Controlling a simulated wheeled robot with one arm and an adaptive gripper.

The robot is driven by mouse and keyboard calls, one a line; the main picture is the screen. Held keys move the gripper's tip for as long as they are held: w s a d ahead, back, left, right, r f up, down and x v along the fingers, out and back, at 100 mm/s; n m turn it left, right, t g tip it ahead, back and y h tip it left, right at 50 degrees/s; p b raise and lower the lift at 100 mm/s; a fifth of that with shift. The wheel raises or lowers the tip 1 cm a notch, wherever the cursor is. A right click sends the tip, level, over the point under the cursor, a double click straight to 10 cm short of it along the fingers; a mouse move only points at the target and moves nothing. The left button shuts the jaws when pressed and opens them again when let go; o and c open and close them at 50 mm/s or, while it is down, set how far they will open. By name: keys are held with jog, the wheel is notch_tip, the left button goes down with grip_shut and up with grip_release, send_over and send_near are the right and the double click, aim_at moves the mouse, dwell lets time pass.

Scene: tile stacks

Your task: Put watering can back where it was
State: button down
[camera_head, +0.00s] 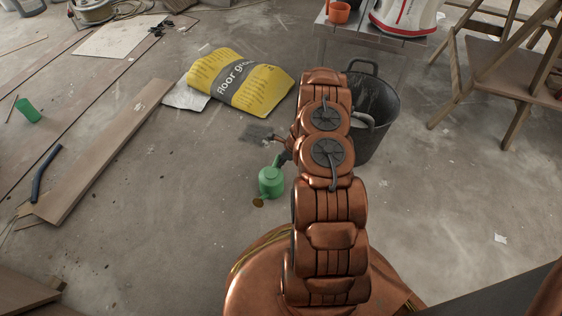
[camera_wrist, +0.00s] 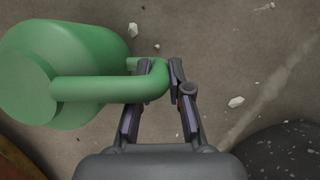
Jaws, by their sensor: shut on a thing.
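The green watering can (camera_head: 271,181) is in front of my body in the head view, left of my arm. In the wrist view the can (camera_wrist: 70,68) fills the upper left, with its handle reaching right between my fingers. My gripper (camera_wrist: 162,75) is shut on that handle. In the head view the gripper (camera_head: 283,158) is small and partly hidden by my arm. I cannot tell whether the can touches the floor.
A yellow floor grout bag (camera_head: 243,82) lies ahead. A dark bucket (camera_head: 377,105) stands right behind my arm. A green cup (camera_head: 28,110) lies far left near a long plank (camera_head: 105,150). Floor left of the can is clear.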

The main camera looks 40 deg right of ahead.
jog(key=c, duration=1.1)
grip_release()
jog(key=shift+r, duration=0.1)
